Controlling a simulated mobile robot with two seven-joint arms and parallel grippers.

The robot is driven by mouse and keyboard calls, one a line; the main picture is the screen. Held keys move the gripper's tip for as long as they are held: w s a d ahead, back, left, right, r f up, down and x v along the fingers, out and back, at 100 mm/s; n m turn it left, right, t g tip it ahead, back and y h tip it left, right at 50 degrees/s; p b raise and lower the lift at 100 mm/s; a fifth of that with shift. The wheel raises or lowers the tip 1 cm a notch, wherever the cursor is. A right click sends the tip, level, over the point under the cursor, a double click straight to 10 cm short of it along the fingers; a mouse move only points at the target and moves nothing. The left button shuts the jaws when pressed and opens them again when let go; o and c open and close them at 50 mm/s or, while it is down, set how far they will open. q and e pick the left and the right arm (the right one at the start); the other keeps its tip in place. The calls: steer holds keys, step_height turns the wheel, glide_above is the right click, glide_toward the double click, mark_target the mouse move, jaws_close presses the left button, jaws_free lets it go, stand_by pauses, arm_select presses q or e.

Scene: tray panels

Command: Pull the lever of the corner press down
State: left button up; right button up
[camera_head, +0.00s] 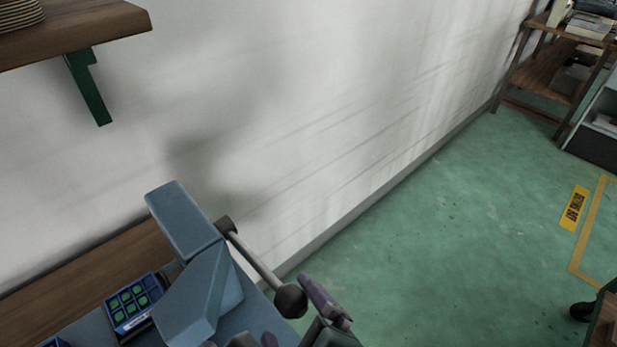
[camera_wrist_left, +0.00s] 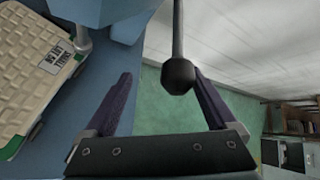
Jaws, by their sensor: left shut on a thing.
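The corner press (camera_head: 182,220) is a blue-grey angular body at the lower middle of the head view. Its lever (camera_head: 256,261) is a grey rod running from a dark pivot down and right to a black ball knob (camera_head: 291,300). In the left wrist view the knob (camera_wrist_left: 178,76) sits close to the right finger of my gripper (camera_wrist_left: 165,90). A gap shows on the left finger's side. My right gripper is not in view.
A blue tray with green squares (camera_head: 133,303) lies left of the press. A wooden shelf (camera_head: 75,30) hangs upper left. A white wall (camera_head: 330,110) stands behind; green floor (camera_head: 450,250) is open at right.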

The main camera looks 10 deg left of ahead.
arm_select(q)
steer(key=s+d+r+p, duration=0.2)
steer(key=s+d, duration=0.1)
steer(key=s, duration=0.3)
steer(key=shift+d+r, duration=0.3)
steer(key=shift+r, duration=0.05)
arm_select(e)
steer(key=shift+v, duration=1.15)
steer(key=shift+w+r, duration=0.1)
